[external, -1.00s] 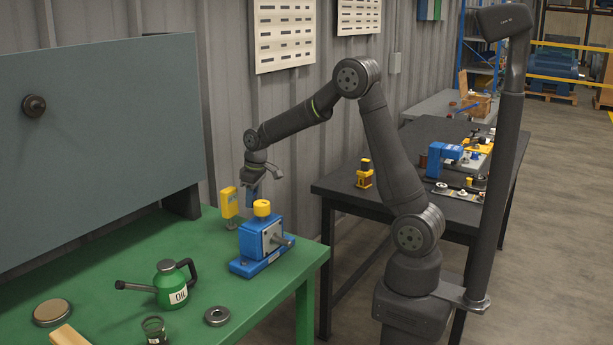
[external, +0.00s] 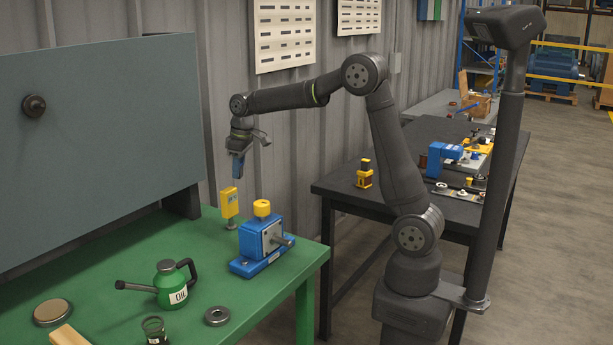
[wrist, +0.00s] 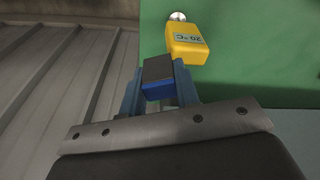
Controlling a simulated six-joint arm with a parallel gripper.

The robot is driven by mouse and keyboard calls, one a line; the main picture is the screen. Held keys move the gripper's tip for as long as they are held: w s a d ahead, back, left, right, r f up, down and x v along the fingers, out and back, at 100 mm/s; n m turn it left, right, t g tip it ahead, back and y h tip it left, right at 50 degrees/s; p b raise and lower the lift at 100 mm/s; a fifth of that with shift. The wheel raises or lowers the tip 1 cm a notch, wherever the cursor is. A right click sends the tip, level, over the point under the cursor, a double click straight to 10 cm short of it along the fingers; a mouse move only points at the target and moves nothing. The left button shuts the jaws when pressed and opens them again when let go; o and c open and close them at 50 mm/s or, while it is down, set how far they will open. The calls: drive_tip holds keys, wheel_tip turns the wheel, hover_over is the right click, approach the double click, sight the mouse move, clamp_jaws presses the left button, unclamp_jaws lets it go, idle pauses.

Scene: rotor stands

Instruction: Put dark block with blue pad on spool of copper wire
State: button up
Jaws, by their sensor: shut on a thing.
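My gripper (external: 238,160) is above the back of the green table, over the yellow tester. In the wrist view its blue fingers (wrist: 158,88) are shut on the dark block with blue pad (wrist: 157,72). The block's dark face and blue part show between the fingers; in the external view it is too small to make out. A small yellow piece with a brown winding (external: 364,178) stands at the left of the dark table and looks like a spool of copper wire. Another copper-brown winding (external: 433,158) sits beside a blue bracket, so which is the spool is unclear.
The yellow tester (external: 229,203) stands below my gripper; its top shows in the wrist view (wrist: 187,44). A blue stand with a yellow cap (external: 262,240) is close to its right. An oil can (external: 170,285) is nearer. The dark table's front left (external: 345,190) is clear.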

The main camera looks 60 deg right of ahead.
drive_tip(key=w+a+n, duration=0.3)
drive_tip(key=w+a, duration=0.1)
drive_tip(key=a, duration=0.9)
drive_tip(key=n+y, duration=0.1)
drive_tip(key=n, duration=0.5)
hover_over(107, 312)
drive_tip(key=shift+g, duration=0.4)
drive_tip(key=f, duration=1.2)
drive_tip(key=shift+s+d, duration=0.1)
drive_tip(key=shift+d, duration=0.3)
drive_tip(key=shift+a+f, duration=0.25)
drive_tip(key=shift+f, duration=1.9)
drive_tip(key=shift+f, duration=0.1)
drive_tip(key=o, duration=1)
drive_tip(key=shift+c, duration=0.2)
